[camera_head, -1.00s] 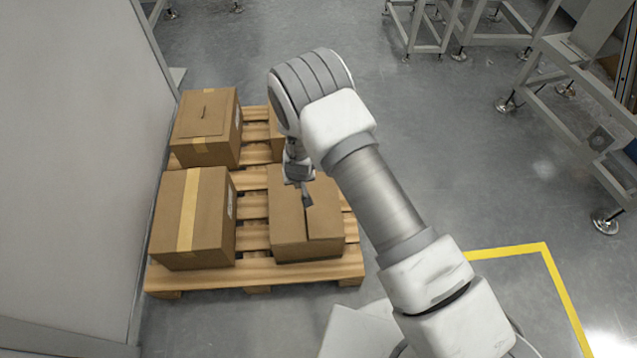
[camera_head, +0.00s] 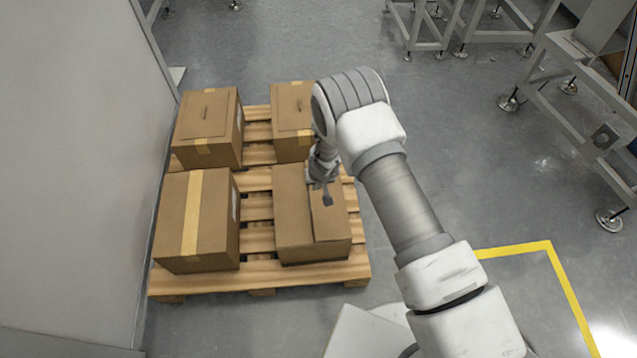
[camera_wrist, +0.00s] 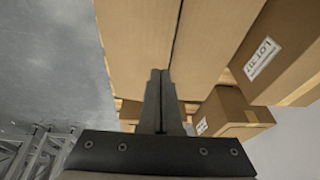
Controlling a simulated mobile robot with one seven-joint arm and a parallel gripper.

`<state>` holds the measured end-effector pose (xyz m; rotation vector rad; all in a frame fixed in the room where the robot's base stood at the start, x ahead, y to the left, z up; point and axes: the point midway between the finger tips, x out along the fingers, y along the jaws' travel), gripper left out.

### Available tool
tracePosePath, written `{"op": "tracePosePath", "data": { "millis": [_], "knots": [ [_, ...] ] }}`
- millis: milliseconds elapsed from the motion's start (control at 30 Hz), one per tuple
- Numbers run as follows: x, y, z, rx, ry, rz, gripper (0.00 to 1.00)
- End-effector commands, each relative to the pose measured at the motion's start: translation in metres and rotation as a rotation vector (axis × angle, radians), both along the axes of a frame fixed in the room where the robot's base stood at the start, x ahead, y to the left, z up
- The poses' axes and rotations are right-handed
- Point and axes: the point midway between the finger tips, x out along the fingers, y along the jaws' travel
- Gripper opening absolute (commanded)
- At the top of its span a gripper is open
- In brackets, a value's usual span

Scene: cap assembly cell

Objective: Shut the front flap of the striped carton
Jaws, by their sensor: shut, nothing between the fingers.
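The front right carton (camera_head: 293,215) is brown cardboard, with a dark seam running front to back between its top flaps. My gripper (camera_head: 327,198) is shut and empty, over the right-hand top flap (camera_head: 332,222). In the wrist view, the shut fingertips (camera_wrist: 160,76) point along the seam between two cardboard panels (camera_wrist: 137,40). I cannot tell whether they touch. The front left carton (camera_head: 175,210) has one broad yellow tape stripe and looks closed on top. No carton shows a printed stripe pattern. The cartons' far sides are hidden.
All the cartons stand on a wooden pallet (camera_head: 258,272). Two more cartons, back left (camera_head: 205,120) and back right (camera_head: 291,108), stand behind. A pale wall (camera_head: 70,170) is close on the left. Grey floor is clear right of the pallet, and metal frames stand farther right.

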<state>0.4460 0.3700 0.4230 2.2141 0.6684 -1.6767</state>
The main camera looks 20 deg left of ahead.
Motion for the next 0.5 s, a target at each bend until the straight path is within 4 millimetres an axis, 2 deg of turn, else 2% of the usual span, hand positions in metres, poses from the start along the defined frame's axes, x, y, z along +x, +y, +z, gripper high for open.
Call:
{"op": "tracePosePath", "data": {
  "millis": [33, 200, 500],
  "knots": [
    [0.002, 0.002, -0.015, -0.002, -0.001, 0.001, 0.00],
    [0.001, 0.005, -0.040, -0.001, 0.001, -0.001, 0.00],
    [0.000, 0.008, -0.053, 0.000, 0.000, 0.000, 0.00]
  ]
}}
